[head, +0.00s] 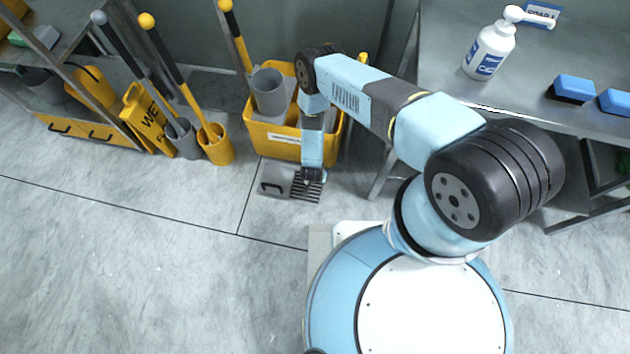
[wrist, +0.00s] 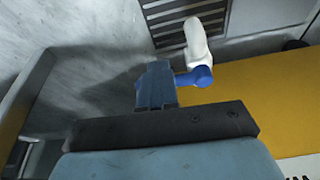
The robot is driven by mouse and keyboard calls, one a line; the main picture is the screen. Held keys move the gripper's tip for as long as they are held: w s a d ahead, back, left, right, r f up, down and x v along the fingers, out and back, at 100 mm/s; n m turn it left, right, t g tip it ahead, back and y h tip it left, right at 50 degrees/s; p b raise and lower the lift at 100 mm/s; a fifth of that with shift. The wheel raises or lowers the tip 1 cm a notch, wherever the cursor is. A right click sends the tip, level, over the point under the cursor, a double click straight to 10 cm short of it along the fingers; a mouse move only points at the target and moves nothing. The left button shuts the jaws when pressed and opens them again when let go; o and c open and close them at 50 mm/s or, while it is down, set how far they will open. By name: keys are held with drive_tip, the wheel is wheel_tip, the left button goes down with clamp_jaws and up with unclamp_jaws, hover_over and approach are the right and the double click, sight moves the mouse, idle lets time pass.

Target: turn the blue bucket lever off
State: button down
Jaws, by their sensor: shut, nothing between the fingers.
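The yellow bucket (head: 285,148) stands on the floor against the wall in the head view. Its yellow side (wrist: 270,95) fills the right of the wrist view. On that side is a small blue lever fitting (wrist: 196,77) with a white rounded arm (wrist: 197,42) pointing up in the picture, toward the floor grate. My gripper (head: 312,175) hangs down in front of the bucket. In the wrist view my gripper (wrist: 155,72) is shut and empty, just left of the blue fitting. I cannot tell whether they touch. The lever is not discernible in the head view.
A floor grate (head: 306,188) lies below my gripper. A yellow mop bin (head: 216,146) and a wet-floor sign (head: 147,120) stand to the left. A steel table (head: 440,75) with a soap bottle (head: 490,50) is at the right. The floor at lower left is clear.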

drive_tip(key=shift+w+d+f, duration=0.15)
drive_tip(key=shift+w, duration=0.35)
drive_tip(key=shift+w+d+f, duration=0.1)
drive_tip(key=shift+w+d, duration=0.05)
drive_tip(key=shift+w, duration=0.3)
drive_tip(key=shift+w+d, duration=0.35)
drive_tip(key=shift+w, duration=0.5)
drive_tip(key=s+a+r, duration=0.1)
drive_tip(key=s+r, duration=0.7)
drive_tip(key=r, duration=0.2)
drive_tip(key=shift+a+r, duration=0.15)
drive_tip(key=shift+a, duration=0.25)
